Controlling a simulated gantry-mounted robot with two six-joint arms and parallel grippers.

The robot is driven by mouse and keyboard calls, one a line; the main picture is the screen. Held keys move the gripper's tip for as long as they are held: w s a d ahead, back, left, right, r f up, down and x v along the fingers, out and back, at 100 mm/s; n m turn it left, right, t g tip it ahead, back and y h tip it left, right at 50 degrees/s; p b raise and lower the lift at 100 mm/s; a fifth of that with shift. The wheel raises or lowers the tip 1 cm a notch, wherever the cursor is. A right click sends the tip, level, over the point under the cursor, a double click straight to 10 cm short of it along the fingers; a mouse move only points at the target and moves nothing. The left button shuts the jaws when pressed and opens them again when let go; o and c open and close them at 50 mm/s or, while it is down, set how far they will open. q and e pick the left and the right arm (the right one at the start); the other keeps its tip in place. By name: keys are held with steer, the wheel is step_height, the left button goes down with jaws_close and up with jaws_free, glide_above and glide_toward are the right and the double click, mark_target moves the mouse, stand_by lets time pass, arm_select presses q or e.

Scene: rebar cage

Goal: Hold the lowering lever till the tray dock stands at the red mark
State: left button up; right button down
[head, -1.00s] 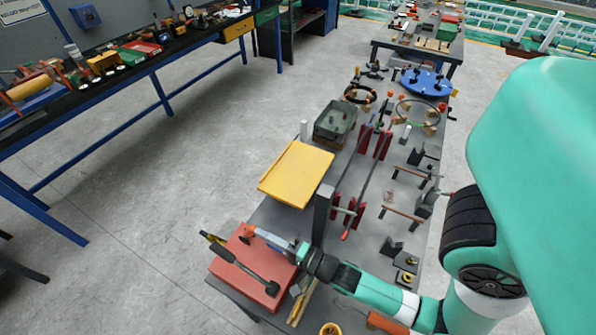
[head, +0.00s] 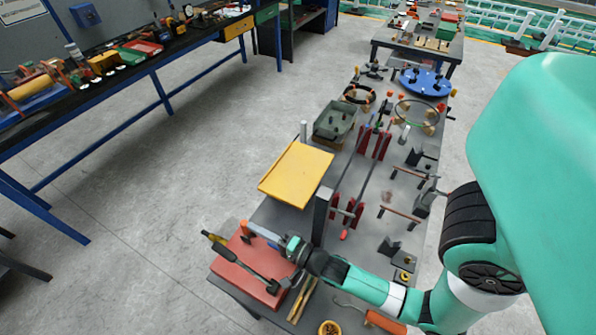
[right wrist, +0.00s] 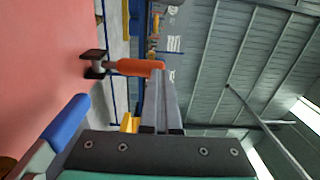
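The yellow tray dock (head: 296,174) sits at the side of a dark grey post (head: 322,214). I cannot make out a red mark on the post. On the red box (head: 240,268) stand an orange-handled lever (head: 243,228) and a blue-handled lever (head: 262,234); I cannot tell which one lowers. My right gripper (head: 275,242) is over the box, close to the blue lever. In the right wrist view its fingers (right wrist: 160,100) look nearly together with nothing seen between them. The orange handle (right wrist: 135,67) lies near their tips, the blue handle (right wrist: 65,125) beside them.
A grey-green bin (head: 334,121), dark red uprights (head: 383,143) and a blue round plate (head: 425,82) stand farther along the bench. A workbench stands at the left, with open floor between.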

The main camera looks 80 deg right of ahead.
steer(key=shift+w+d, duration=0.25)
steer(key=shift+w, duration=0.4)
steer(key=shift+w+d+f+p, duration=0.1)
steer(key=shift+w+d+p, duration=0.2)
steer(key=shift+w, duration=0.5)
stand_by(1.3)
steer(key=s+a+r+p, duration=0.2)
steer(key=s+p, duration=0.2)
steer(key=s, duration=0.2)
steer(key=shift+a+r, duration=0.15)
steer(key=shift+a, duration=0.1)
